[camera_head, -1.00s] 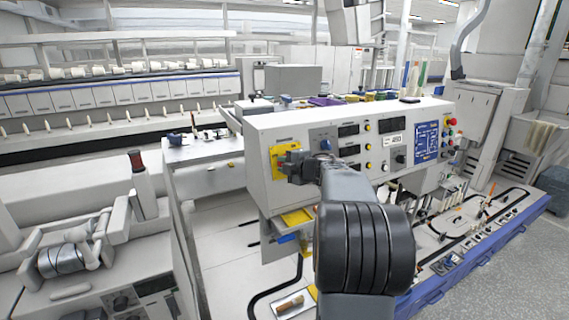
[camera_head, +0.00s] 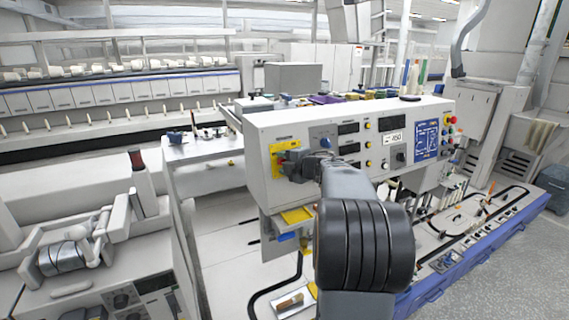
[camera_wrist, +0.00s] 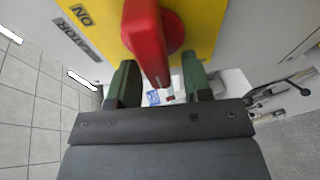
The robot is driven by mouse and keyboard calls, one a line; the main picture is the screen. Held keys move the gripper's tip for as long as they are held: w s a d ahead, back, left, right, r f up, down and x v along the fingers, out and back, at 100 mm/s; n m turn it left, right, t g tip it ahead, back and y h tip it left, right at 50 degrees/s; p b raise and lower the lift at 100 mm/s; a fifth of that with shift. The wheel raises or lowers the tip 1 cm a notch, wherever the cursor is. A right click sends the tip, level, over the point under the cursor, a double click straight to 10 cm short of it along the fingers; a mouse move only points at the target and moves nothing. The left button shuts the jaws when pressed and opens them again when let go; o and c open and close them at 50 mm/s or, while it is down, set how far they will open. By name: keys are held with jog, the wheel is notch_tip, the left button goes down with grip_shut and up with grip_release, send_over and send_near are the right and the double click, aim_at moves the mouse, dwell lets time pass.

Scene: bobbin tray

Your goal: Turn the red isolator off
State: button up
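My gripper (camera_wrist: 158,72) is open, with a gap visible on both sides of the handle's end. In the head view, the yellow plate (camera_head: 285,145) is on the left of the machine's front panel.
The white control panel (camera_head: 262,190) also carries a blue knob (camera_head: 325,142), small displays, yellow buttons and a blue diagram (camera_head: 426,140) to the right of the plate. A yellow tray (camera_head: 297,215) is below. A grey machine (camera_head: 85,245) stands at the left.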

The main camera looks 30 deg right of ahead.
jog(key=b+v, duration=0.2)
jog(key=v, duration=1.2)
jog(key=shift+w+f, duration=0.1)
dwell(0.4)
